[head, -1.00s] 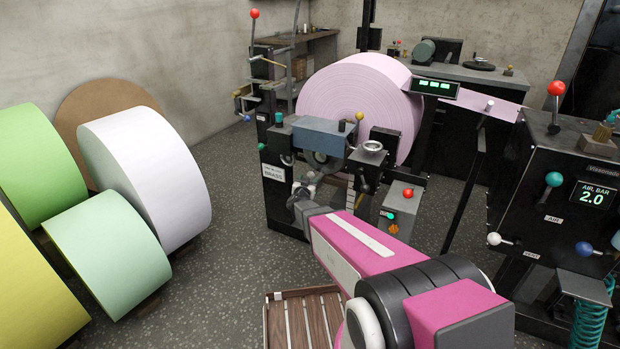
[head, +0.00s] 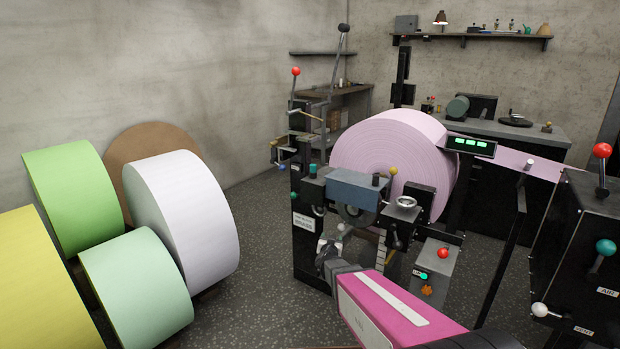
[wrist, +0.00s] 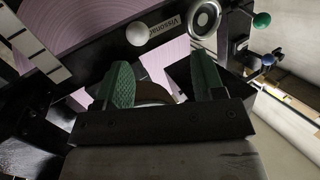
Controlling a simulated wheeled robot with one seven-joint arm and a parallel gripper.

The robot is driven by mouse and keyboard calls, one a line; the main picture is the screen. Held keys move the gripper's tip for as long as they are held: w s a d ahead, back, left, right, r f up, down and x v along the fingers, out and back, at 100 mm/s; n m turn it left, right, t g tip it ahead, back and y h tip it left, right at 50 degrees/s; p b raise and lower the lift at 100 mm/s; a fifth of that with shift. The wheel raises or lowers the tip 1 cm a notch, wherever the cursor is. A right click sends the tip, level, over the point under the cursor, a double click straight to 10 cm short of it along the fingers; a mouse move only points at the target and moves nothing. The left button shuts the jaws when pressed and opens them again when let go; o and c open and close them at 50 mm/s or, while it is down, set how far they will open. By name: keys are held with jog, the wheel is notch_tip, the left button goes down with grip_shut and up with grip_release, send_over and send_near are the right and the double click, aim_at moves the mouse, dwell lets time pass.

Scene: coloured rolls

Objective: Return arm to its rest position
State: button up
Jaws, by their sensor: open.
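My pink arm (head: 402,308) reaches from the bottom of the head view toward the front of the unwinding machine. My gripper (head: 328,250) is at the arm's far end, small and partly lost against the dark machine. In the wrist view my gripper (wrist: 162,85) shows two green ridged fingers standing well apart. Nothing is held between them. The machine's dark frame, a white knob (wrist: 138,34) and a silver ring-shaped handwheel (wrist: 205,18) lie close beyond the fingers. I cannot tell whether a finger touches the machine.
A large pink roll (head: 390,150) is mounted in the machine. White (head: 185,215), green (head: 75,195), pale green (head: 140,285) and yellow (head: 40,290) rolls stand on the left. A dark control cabinet (head: 585,235) stands right. Grey floor (head: 255,260) is open between rolls and machine.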

jog(key=s+d+n+g+y, duration=0.1)
jog(key=s+d+g, duration=0.2)
jog(key=s+g, duration=0.5)
jog(key=s+d+n+g+y, duration=0.1)
jog(key=s+d+g, duration=0.3)
jog(key=s, duration=1.3)
jog(key=n+g, duration=0.1)
jog(key=g, duration=0.3)
jog(key=shift+s+r+n+y, duration=0.2)
jog(key=shift+s+n+y, duration=0.1)
jog(key=shift+y, duration=0.1)
